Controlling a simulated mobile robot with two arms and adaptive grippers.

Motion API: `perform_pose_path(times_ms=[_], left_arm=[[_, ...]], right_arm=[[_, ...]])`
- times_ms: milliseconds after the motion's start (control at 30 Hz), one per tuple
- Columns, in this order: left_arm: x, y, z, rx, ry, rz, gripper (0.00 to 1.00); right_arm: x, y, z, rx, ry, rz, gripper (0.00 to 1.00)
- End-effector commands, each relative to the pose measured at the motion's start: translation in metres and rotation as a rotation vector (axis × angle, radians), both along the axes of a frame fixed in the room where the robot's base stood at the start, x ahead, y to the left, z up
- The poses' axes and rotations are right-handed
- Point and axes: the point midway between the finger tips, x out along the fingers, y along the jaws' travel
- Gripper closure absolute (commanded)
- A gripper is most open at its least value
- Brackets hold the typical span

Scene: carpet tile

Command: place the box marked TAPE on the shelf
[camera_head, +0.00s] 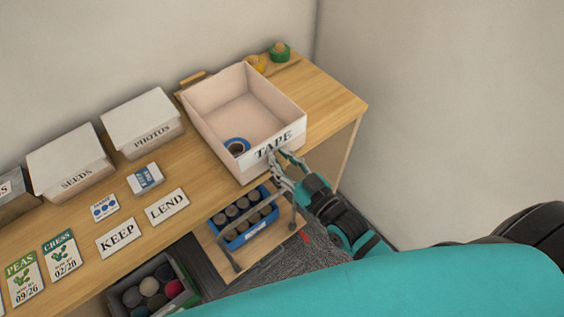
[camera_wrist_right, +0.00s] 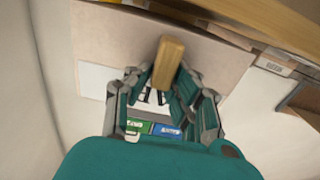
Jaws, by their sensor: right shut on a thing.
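The box marked TAPE (camera_head: 208,132) is a pale, open-topped box at the right part of the wooden worktop (camera_head: 335,105). A dark and blue roll (camera_head: 237,147) lies inside, near its front left corner. Its front side reaches the worktop's front edge; I cannot tell whether its base touches the wood. My right gripper (camera_head: 279,159) is at the box's front, beside the TAPE label. In the right wrist view its fingers (camera_wrist_right: 164,90) are closed around a wooden handle (camera_wrist_right: 169,60) on the box. My left gripper is out of view.
Boxes marked PHOTOS (camera_head: 143,120) and SEEDS (camera_head: 69,162) stand to the left. KEEP (camera_head: 119,238) and LEND (camera_head: 167,206) cards lie in front. A blue tray (camera_head: 246,219) of dark cylinders and a bin (camera_head: 152,290) of balls are below. Green (camera_head: 280,52) and yellow (camera_head: 258,63) items sit behind.

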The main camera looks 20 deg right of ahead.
Motion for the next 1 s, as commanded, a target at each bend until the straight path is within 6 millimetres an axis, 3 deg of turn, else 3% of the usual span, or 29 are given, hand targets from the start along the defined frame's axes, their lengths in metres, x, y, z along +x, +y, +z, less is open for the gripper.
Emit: perform_pose_path(times_ms=[233, 500, 533, 700, 1000], left_arm=[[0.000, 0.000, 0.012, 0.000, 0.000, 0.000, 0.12], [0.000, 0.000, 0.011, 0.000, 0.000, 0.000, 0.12], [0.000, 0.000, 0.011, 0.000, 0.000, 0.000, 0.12], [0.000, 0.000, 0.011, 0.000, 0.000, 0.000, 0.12], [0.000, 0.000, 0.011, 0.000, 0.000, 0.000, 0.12]], right_arm=[[0.000, 0.000, -0.016, 0.001, -0.002, 0.000, 1.00], [0.000, 0.000, -0.020, 0.001, -0.004, -0.001, 1.00], [-0.001, 0.000, -0.021, 0.000, 0.000, 0.000, 0.79], [-0.001, -0.001, -0.021, -0.001, 0.000, 0.000, 0.57], [-0.001, -0.001, -0.021, -0.001, 0.000, 0.000, 0.57]])
